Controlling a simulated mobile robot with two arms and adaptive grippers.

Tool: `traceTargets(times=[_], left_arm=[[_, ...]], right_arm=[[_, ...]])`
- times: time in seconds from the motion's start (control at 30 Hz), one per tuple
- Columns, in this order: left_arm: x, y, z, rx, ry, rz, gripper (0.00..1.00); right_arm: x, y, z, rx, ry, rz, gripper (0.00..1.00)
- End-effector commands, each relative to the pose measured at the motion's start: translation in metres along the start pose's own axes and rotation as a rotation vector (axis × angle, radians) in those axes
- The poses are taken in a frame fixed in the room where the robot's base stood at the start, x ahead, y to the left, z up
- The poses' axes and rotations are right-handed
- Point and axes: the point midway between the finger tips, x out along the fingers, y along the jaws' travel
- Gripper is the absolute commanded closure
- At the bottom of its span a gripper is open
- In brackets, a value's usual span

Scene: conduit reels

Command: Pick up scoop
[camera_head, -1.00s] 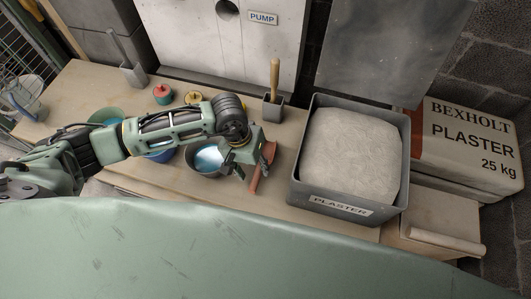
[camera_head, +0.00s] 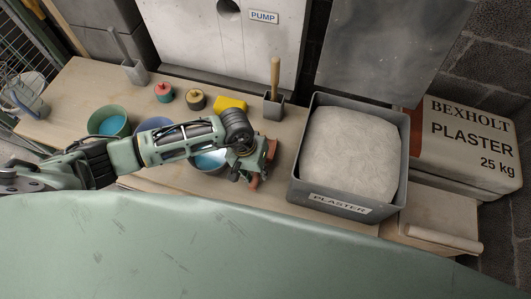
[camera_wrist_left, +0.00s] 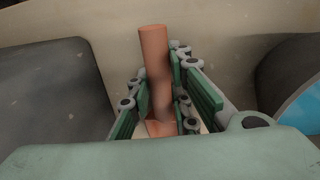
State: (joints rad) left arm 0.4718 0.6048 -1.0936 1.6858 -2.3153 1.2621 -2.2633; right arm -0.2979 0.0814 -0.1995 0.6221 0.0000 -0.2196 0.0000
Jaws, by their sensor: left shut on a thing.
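The scoop (camera_head: 270,149) is orange-brown and is at the front of the bench, between the bowl and the plaster bin. Its handle (camera_wrist_left: 153,55) stands out between the green finger pads in the left wrist view. My left gripper (camera_head: 246,172) is shut on the scoop's handle, and the fingers (camera_wrist_left: 164,98) lie on both sides of it. The gripper hides part of the scoop. I cannot tell whether the scoop touches the bench. My right gripper is not in view.
A grey bin (camera_head: 297,184) of plaster stands close right of the scoop. A bowl with blue contents (camera_head: 210,161) is close left. Behind are a yellow block (camera_head: 230,103), a grey holder with a wooden handle (camera_head: 273,106) and two small pots. A green bowl (camera_head: 108,122) stands farther left.

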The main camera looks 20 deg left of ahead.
Motion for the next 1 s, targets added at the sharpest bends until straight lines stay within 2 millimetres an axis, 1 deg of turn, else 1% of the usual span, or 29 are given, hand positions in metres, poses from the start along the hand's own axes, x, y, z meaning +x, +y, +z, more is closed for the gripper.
traceTargets(times=[0.03, 0.1, 0.37, 0.47, 0.57, 0.8, 0.9, 1.0], left_arm=[[0.0, 0.0, 0.0, 0.0, 0.001, 0.0, 0.97], [0.0, 0.0, 0.0, 0.0, 0.001, 0.0, 1.0], [-0.001, 0.0, -0.001, 0.0, 0.001, 0.001, 1.0], [-0.006, 0.001, -0.001, 0.001, 0.003, 0.001, 1.0], [-0.019, 0.004, -0.002, 0.003, 0.005, 0.002, 1.0], [-0.067, 0.013, -0.002, 0.003, 0.007, 0.001, 1.0], [-0.082, 0.016, -0.002, 0.002, 0.006, 0.0, 1.0], [-0.093, 0.019, -0.001, 0.002, 0.003, 0.001, 1.0]], right_arm=[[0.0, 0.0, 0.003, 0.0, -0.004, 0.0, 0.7], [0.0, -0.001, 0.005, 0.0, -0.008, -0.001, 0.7], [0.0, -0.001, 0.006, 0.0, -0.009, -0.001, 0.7], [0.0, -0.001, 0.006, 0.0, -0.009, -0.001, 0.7], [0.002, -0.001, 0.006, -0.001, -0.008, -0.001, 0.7], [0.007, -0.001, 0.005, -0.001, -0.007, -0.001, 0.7], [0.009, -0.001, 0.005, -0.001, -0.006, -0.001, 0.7], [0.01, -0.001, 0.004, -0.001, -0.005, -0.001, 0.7]])
